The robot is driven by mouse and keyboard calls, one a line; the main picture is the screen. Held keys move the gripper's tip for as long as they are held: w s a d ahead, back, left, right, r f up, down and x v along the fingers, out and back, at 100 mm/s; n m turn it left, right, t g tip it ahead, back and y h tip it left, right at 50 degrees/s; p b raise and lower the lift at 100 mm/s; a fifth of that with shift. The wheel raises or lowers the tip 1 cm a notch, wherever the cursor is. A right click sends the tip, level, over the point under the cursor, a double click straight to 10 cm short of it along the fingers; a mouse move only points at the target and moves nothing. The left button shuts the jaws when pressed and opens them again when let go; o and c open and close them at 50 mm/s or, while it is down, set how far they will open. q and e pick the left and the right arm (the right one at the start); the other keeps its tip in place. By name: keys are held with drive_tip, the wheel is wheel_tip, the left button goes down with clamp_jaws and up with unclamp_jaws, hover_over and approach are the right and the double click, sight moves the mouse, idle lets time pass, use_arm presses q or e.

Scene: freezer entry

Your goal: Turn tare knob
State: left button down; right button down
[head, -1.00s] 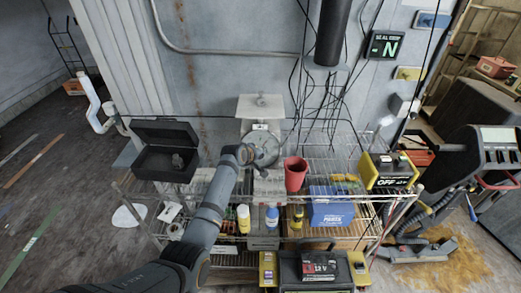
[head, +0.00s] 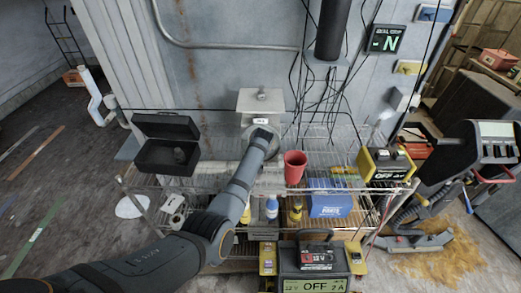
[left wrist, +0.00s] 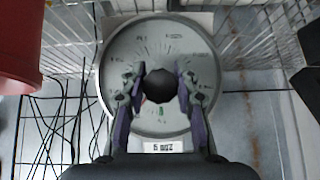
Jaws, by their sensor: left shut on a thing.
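The scale (head: 260,101) stands on the wire shelf against the wall, with a flat pan on top and a round dial. My left arm covers most of the dial in the head view. In the left wrist view the pale dial (left wrist: 158,43) faces the camera, with a dark tare knob (left wrist: 159,87) at its centre. My left gripper (left wrist: 161,76) has one finger on each side of the knob and is shut on it. A small label (left wrist: 165,146) with characters sits at the dial's edge. My right gripper is in neither view.
A red cup (head: 295,168) stands close to the right of the scale. An open black case (head: 167,148) is on the left. Dark cables (head: 322,105) hang behind.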

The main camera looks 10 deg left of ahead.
use_arm(q)
drive_tip(key=shift+f+m+y+b, duration=0.1)
drive_tip(key=shift+m+y+b, duration=0.2)
drive_tip(key=shift+m+y, duration=0.35)
drive_tip(key=c, duration=1)
unclamp_jaws()
drive_tip(key=shift+r, duration=0.45)
wheel_tip(320, 180, up, 9)
drive_tip(key=shift+r, duration=0.1)
